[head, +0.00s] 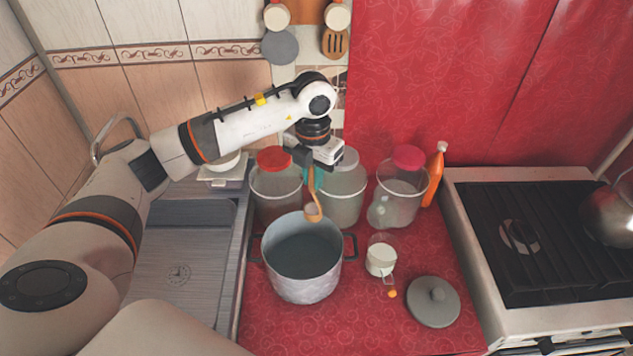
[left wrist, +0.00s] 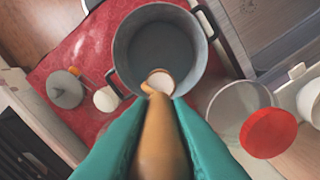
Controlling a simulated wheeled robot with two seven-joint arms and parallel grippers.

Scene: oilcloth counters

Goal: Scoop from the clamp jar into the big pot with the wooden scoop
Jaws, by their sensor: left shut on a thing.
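The wooden scoop (head: 313,206) hangs from my left gripper (head: 318,172), which is shut on its handle (left wrist: 160,135). The scoop's bowl (left wrist: 159,82) shows something pale inside and overlaps the rim of the big pot in both views; its height above the pot is hard to judge. The big grey pot (head: 302,285) stands open on the red counter, its inside (left wrist: 158,52) plain grey. The small glass clamp jar (head: 380,260), with pale contents, stands right of the pot; it also shows in the left wrist view (left wrist: 107,99). My right gripper is out of view.
Large jars with red (head: 274,159), pale (head: 345,160) and pink (head: 409,157) lids stand behind the pot, beside an orange bottle (head: 435,175). A grey lid (head: 433,301) lies front right. A stove (head: 540,240) is right, a sink (head: 180,255) left.

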